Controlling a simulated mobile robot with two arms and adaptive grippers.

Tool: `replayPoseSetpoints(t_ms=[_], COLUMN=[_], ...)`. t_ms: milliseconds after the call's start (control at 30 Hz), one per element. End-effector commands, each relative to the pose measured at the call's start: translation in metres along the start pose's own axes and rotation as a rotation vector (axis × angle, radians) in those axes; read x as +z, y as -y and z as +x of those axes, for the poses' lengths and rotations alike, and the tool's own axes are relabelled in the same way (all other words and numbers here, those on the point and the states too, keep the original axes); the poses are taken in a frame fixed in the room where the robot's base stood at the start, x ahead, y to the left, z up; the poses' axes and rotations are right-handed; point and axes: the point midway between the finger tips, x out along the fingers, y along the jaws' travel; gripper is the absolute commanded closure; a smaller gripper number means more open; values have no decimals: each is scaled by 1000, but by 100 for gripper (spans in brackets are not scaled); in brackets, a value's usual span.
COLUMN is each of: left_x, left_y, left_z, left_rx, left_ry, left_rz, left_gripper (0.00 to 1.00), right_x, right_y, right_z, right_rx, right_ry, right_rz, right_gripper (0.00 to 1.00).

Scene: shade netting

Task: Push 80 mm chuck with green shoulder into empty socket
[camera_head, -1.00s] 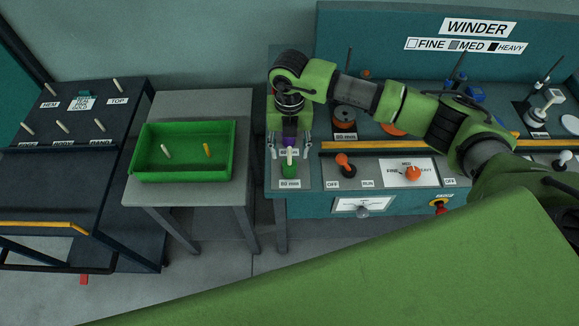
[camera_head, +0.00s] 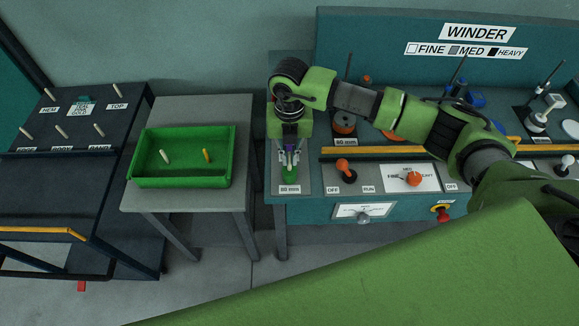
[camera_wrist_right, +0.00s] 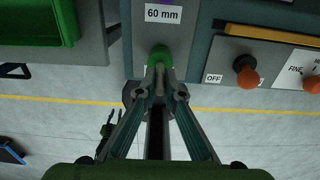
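The green-shouldered chuck (camera_head: 290,170) stands at the front of the left bench section, just behind an "80 mm" label (camera_head: 289,189). Its pale pin points up; in the right wrist view the green shoulder (camera_wrist_right: 160,57) shows beyond the pin. My right gripper (camera_head: 289,158) is over it, with its fingers drawn in on the pin. The fingertips (camera_wrist_right: 161,73) also show in the right wrist view, one on each side of the pin. The socket under the chuck is hidden, so I cannot tell how deep it sits. My left gripper is not in view.
A green tray (camera_head: 184,183) with a white-pinned and a yellow-pinned piece stands on the grey table at the left. An orange-knobbed switch (camera_head: 343,165) and an orange dial (camera_head: 414,178) are right of the gripper. Spools stand behind. Floor is open in front.

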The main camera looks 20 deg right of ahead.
Motion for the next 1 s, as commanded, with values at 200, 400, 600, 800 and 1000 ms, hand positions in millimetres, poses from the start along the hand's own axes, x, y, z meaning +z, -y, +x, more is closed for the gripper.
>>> replayPoseSetpoints(t_ms=[200, 400, 600, 800, 1000], left_x=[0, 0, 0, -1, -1], left_y=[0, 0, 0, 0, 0], left_z=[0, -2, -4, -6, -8], left_rx=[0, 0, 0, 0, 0], left_ry=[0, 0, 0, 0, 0], left_rz=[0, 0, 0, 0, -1], left_gripper=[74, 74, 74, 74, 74], right_x=[0, 0, 0, 0, 0], right_y=[0, 0, 0, 0, 0], right_z=[0, -3, -8, -12, -14], right_rx=[0, 0, 0, 0, 0], right_ry=[0, 1, 1, 1, 0], right_rz=[0, 0, 0, 0, 0], right_gripper=[100, 100, 100, 100, 100])
